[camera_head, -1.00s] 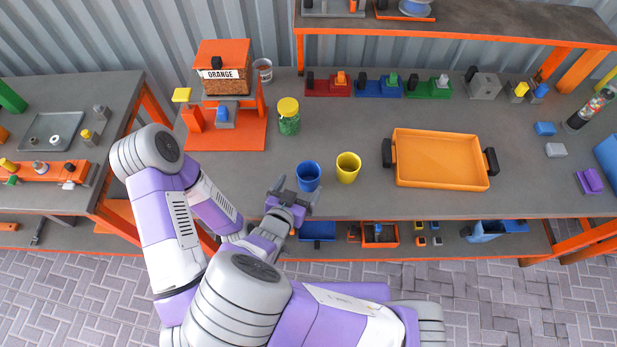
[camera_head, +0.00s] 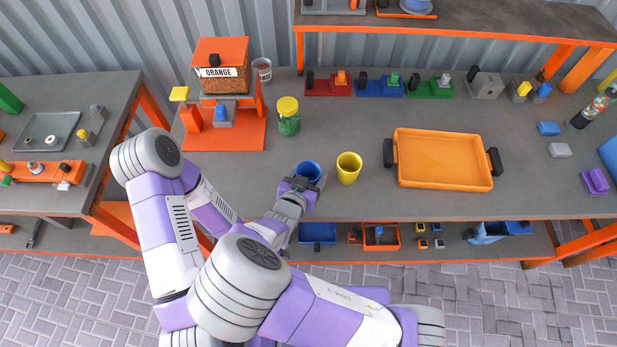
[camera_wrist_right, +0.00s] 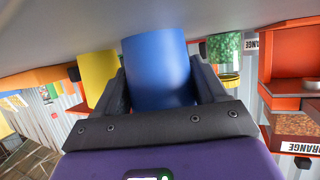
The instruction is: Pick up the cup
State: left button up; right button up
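The blue cup (camera_head: 308,171) stands upright on the grey workbench (camera_head: 372,203), just left of the yellow cup (camera_head: 348,168). My right gripper (camera_head: 303,184) is at the near side of the blue cup in the head view. In the right wrist view, the blue cup (camera_wrist_right: 160,72) lies between the two dark fingers of my right gripper (camera_wrist_right: 158,85). The fingers sit close along both its sides; I cannot tell whether they press on it. The yellow cup (camera_wrist_right: 97,75) is just outside one finger. My left gripper is not in view.
An orange tray (camera_head: 445,185) with black handles lies to the right. A green-filled jar (camera_head: 288,117) with a yellow lid stands behind the cups. An orange dispenser stand (camera_head: 240,135) is at the back left. The bench between the cups and tray is clear.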

jog(key=shift+c, duration=0.8)
